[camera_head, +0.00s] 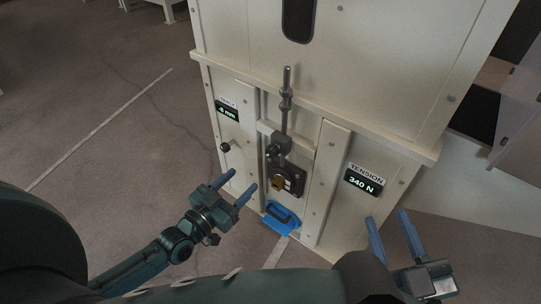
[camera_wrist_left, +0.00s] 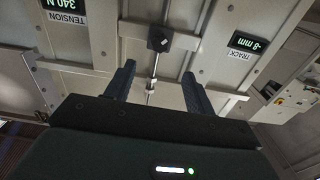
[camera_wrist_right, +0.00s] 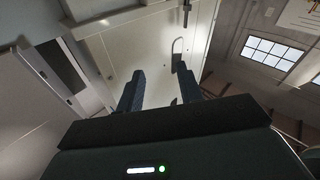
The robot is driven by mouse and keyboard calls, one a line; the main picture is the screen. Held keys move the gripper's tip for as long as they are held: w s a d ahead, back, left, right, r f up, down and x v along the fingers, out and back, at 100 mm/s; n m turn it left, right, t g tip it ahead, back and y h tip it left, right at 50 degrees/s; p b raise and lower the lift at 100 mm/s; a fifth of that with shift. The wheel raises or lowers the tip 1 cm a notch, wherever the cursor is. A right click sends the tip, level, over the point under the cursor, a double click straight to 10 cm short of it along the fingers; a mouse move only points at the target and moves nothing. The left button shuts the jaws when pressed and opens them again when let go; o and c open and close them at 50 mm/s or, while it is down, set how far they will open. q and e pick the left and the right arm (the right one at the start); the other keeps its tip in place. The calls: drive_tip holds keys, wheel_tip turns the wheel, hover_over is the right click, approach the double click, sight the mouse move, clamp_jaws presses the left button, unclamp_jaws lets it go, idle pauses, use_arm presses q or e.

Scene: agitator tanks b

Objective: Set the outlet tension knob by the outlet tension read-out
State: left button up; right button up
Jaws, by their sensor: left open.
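The tension read-out (camera_head: 359,183) on the cabinet's right panel shows 340 N; it appears upside down in the left wrist view (camera_wrist_left: 65,9). A brass-coloured fitting (camera_head: 279,184) sits on a dark block in the central recess, and a small black knob (camera_head: 225,147) is on the left panel below the track read-out. I cannot tell for sure which is the outlet tension knob. My left gripper (camera_head: 243,179) is open and empty, in front of the recess, left of the brass fitting. My right gripper (camera_head: 387,215) is open and empty, below the tension read-out.
The track read-out (camera_head: 227,110) seems to show -8 mm. A vertical metal rod (camera_head: 286,100) rises from the recess in front of the cabinet (camera_head: 370,90). A blue part (camera_head: 283,217) sits at the recess's bottom. Open floor (camera_head: 100,130) lies to the left.

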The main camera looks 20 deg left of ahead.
sight(270, 154)
use_arm(q)
drive_tip(key=b+x, duration=0.3)
drive_tip(key=x, duration=0.8)
drive_tip(key=shift+w+f, duration=0.1)
drive_tip(key=shift+w, duration=0.1)
use_arm(e)
drive_tip(key=shift+w+a+f+m+y, duration=0.15)
drive_tip(key=shift+a+m+y, duration=0.15)
drive_tip(key=shift+a+m, duration=0.1)
